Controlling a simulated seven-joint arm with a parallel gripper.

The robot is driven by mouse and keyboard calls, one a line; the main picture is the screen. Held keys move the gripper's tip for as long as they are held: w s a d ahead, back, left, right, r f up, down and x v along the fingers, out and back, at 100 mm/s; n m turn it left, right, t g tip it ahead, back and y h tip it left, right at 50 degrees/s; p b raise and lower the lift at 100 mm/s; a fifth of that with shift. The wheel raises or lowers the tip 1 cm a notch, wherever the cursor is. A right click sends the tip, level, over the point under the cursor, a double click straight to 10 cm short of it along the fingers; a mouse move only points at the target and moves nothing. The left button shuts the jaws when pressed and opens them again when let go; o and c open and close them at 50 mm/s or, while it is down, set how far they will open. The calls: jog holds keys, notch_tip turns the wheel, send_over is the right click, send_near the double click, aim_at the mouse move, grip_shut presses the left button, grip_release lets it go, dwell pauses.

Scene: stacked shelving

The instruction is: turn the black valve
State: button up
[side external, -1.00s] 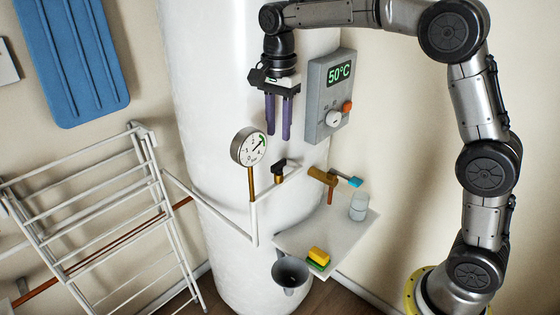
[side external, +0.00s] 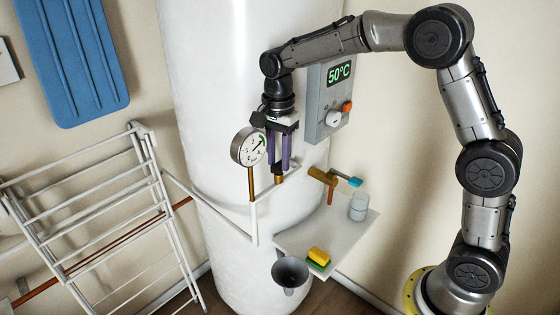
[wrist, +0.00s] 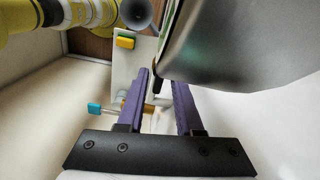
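The black valve is the dark handle on a brass fitting (side external: 279,179) at the tank's front. In the side view the handle is mostly hidden by my gripper (side external: 279,165). In the wrist view a small black piece, apparently the valve handle (wrist: 157,87), shows between the purple fingers. My gripper (wrist: 158,78) points down with its fingers apart and no object clamped. Its fingertips are at the valve's height, just above the brass fitting. I cannot tell whether either finger touches the handle.
A round pressure gauge (side external: 248,146) stands close left of my gripper. A control box (side external: 325,104) reading 50°C is right of it. A blue-handled brass valve (side external: 322,175), a jar (side external: 358,207) and a sponge (side external: 319,255) on a shelf (side external: 330,229) are below right. The white tank (side external: 215,70) is behind.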

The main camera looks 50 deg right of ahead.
grip_shut()
jog(key=shift+m, duration=1.6)
jog(key=shift+m, duration=1.6)
